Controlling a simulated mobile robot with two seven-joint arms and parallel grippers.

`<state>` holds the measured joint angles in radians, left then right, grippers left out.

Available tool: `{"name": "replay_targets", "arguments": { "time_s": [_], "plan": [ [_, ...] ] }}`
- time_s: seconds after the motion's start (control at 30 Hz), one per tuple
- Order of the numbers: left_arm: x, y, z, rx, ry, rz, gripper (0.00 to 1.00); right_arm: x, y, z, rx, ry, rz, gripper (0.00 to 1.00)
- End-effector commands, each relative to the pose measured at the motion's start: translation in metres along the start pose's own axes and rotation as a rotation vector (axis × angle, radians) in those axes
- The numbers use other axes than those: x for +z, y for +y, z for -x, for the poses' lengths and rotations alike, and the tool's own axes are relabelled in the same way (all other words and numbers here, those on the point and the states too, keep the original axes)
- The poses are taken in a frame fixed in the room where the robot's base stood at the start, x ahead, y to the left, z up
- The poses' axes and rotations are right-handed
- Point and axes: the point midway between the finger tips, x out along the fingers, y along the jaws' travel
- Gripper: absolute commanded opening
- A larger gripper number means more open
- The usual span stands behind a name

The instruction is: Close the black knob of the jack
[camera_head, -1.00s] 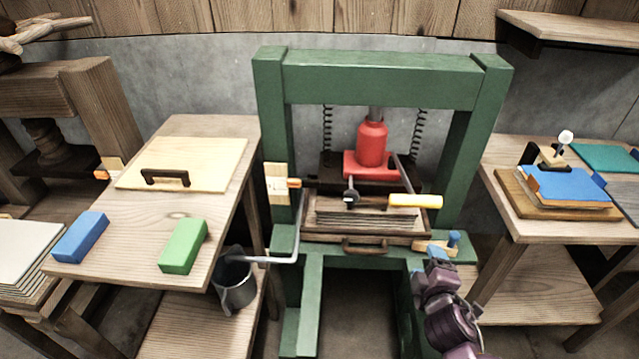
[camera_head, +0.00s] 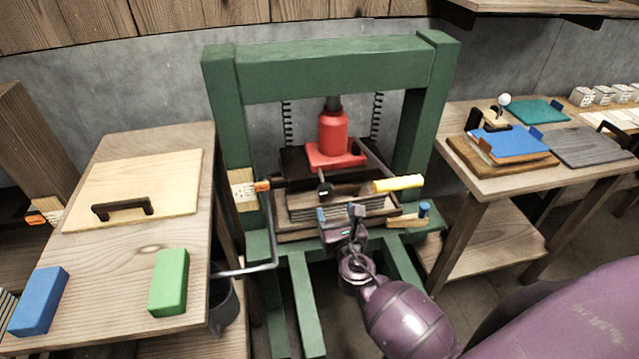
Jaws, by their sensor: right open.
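The red jack (camera_head: 333,135) stands on its red base inside the green press frame (camera_head: 215,110). A black knob (camera_head: 324,189) sits on a short stem at the front of the jack, above the stack of layers. My right gripper (camera_head: 339,213) is open and empty, just in front of and a little below the knob in the picture. Its two fingertips point up towards the press, and it appears apart from the knob. My left gripper is not in view.
A yellow-handled lever (camera_head: 398,184) sticks out to the right of the knob. A small wooden block with a blue peg (camera_head: 410,217) lies on the frame. At left, a wooden table (camera_head: 110,265) holds blue and green blocks. A bent grey rod (camera_head: 272,235) stands at the frame's left.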

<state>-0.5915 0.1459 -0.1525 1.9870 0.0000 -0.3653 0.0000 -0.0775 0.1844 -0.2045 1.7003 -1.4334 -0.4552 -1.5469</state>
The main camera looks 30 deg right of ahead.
Motion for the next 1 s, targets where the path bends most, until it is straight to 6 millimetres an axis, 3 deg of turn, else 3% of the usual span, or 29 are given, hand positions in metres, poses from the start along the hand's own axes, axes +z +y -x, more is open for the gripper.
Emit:
{"name": "replay_targets", "arguments": {
  "time_s": [0.17, 0.63, 1.0],
  "plan": [
    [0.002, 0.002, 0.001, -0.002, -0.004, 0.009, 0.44, 0.001, 0.001, -0.015, 0.000, -0.002, 0.004, 0.67],
    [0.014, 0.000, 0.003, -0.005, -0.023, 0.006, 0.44, 0.000, 0.001, -0.089, 0.001, -0.001, -0.001, 0.67],
    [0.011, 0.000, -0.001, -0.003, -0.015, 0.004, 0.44, 0.000, 0.001, -0.107, 0.001, 0.000, -0.001, 0.67]
  ]
}}
